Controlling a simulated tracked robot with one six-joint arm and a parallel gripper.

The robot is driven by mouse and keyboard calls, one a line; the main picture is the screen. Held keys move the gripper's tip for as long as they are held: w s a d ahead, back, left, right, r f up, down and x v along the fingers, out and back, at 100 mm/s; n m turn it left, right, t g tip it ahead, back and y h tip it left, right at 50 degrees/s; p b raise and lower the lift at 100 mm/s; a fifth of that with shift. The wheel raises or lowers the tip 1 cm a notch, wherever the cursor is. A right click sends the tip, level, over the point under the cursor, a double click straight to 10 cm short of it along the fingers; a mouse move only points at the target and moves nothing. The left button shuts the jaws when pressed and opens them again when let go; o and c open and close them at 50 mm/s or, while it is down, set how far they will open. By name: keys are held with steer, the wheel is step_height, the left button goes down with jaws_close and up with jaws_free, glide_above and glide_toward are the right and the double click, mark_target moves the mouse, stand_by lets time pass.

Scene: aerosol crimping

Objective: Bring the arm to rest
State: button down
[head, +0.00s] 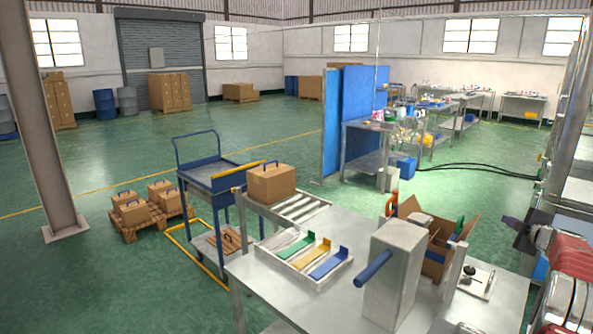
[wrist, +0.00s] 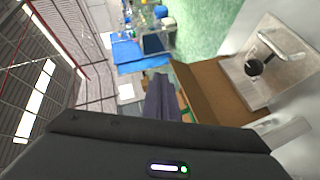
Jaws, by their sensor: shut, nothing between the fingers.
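My gripper (head: 508,221) is at the right side of the head view, held in the air above the right end of the steel table (head: 275,290). It points left, and its fingers are closed with nothing between them. In the wrist view the shut fingers (wrist: 160,80) stick up past the dark gripper body. Behind them in that view is an open cardboard box (wrist: 215,88), apart from the fingers as far as I can tell. My arm folds back along the right edge of the head view.
On the table stand a grey block with a blue handle (head: 393,270), a tray with coloured strips (head: 305,262), the open cardboard box (head: 437,262) and a small plate with a black knob (head: 476,280). A roller conveyor (head: 305,207) with a carton (head: 271,184) adjoins its left.

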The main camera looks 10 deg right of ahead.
steer(key=s+d+f+m+g+h, duration=0.3)
steer(key=s+f+m, duration=0.1)
steer(key=s+m, duration=0.1)
steer(key=s+a+m+g+h, duration=0.2)
steer(key=s+a+m+g, duration=0.1)
steer(key=s+a+m, duration=0.2)
steer(key=s+a+r+g+y, duration=0.1)
steer(key=s+a+y, duration=0.2)
steer(key=s+a, duration=0.7)
steer(key=s+a+r+g+y, duration=0.1)
steer(key=s+a, duration=0.8)
steer(key=a, duration=2.3)
steer(key=s+a+r+m+y, duration=0.1)
steer(key=s+a+y, duration=0.4)
steer(key=a, duration=1.6)
steer(key=s+r, duration=0.1)
steer(key=s, duration=0.4)
steer(key=shift+s+r+g, duration=0.3)
steer(key=shift+s+g, duration=0.05)
steer(key=shift+g, duration=0.05)
